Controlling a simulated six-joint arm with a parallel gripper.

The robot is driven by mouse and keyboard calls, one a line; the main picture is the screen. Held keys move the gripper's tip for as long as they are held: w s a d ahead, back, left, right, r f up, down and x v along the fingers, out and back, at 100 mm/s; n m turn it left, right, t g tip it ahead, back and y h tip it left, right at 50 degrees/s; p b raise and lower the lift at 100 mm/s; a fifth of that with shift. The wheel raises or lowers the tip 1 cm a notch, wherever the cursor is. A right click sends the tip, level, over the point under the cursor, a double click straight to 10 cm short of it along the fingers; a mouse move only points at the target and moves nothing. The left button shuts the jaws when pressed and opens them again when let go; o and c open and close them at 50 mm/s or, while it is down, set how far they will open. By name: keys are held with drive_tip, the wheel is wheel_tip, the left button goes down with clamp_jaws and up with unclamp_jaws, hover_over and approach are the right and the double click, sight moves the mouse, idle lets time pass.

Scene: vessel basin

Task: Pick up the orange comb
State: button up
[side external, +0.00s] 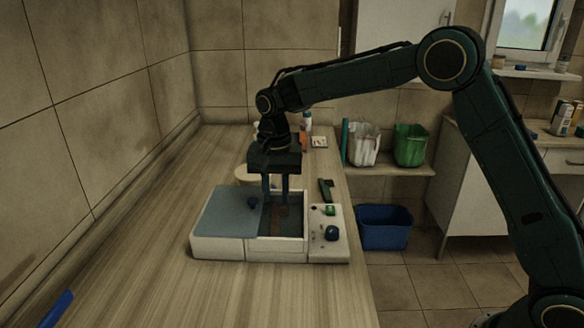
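A white basin (278,243) stands on the wooden counter, with a blue-grey lid (228,212) over its left part. Its right compartment is uncovered. A dull orange-brown piece (281,213) shows in that compartment. It may be the orange comb, but it is dark and small and I cannot make out teeth. My gripper (276,203) points straight down over the uncovered compartment, its fingertips at or just inside the opening. The two fingers stand apart with a visible gap, and I see nothing held between them. Whether the fingertips touch the orange-brown piece cannot be told.
A panel with a dark blue knob (331,233) adjoins the basin's right side. A dark green object (325,189) lies behind the panel. A pale round dish (247,174) and small bottles (307,121) stand farther back. The front left counter is mostly clear, with a blue item (57,309) there.

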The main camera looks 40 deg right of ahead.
sight(276, 218)
drive_tip(key=shift+f, duration=0.2)
drive_tip(key=shift+a+f, duration=0.15)
drive_tip(key=shift+f, duration=2.4)
clamp_jaws()
